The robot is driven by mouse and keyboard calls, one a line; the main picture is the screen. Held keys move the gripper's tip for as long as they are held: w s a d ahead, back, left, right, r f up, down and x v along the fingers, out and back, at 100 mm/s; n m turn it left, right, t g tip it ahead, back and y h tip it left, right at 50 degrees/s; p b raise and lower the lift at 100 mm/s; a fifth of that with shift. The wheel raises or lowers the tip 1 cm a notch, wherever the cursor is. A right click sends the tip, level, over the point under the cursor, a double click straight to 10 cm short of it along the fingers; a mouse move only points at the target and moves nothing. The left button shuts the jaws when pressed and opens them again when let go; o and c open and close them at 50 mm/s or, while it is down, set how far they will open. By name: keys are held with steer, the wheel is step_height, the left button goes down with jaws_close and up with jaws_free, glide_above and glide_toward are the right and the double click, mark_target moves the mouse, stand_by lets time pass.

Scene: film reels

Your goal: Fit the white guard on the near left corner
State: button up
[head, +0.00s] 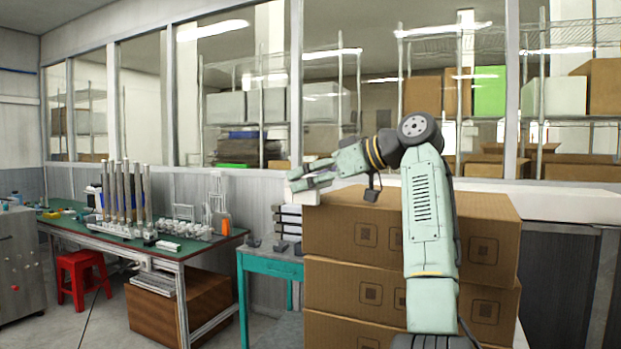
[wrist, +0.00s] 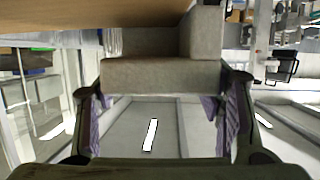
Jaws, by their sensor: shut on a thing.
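A stack of brown cardboard boxes (head: 385,240) stands in front of me. My gripper (head: 298,178) is at the stack's top near left corner. It is shut on the white guard (head: 305,197), a pale block with an upright part. In the wrist view the guard (wrist: 150,76) spans between the two purple-padded fingers of my gripper (wrist: 160,100). A brown box face (wrist: 75,14) shows close beside the guard there. I cannot tell whether the guard touches the box. The corner itself is partly hidden by the guard.
A teal table (head: 270,264) with grey pieces (head: 289,222) stacked on it stands left of the boxes. A green-topped workbench (head: 170,243) and a red stool (head: 82,270) are further left. A windowed wall is behind the stack.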

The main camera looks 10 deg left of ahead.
steer(key=shift+f, duration=0.15)
steer(key=shift+s+f, duration=0.1)
steer(key=shift+f, duration=0.4)
steer(key=o, duration=1.2)
steer(key=shift+f+b, duration=0.2)
steer(key=shift+b, duration=0.1)
steer(key=shift+o, duration=0.2)
steer(key=shift+r, duration=0.15)
steer(key=v, duration=0.8)
steer(key=r+v, duration=0.1)
steer(key=v, duration=0.3)
steer(key=shift+r+p, duration=0.15)
steer(key=shift+p, duration=0.15)
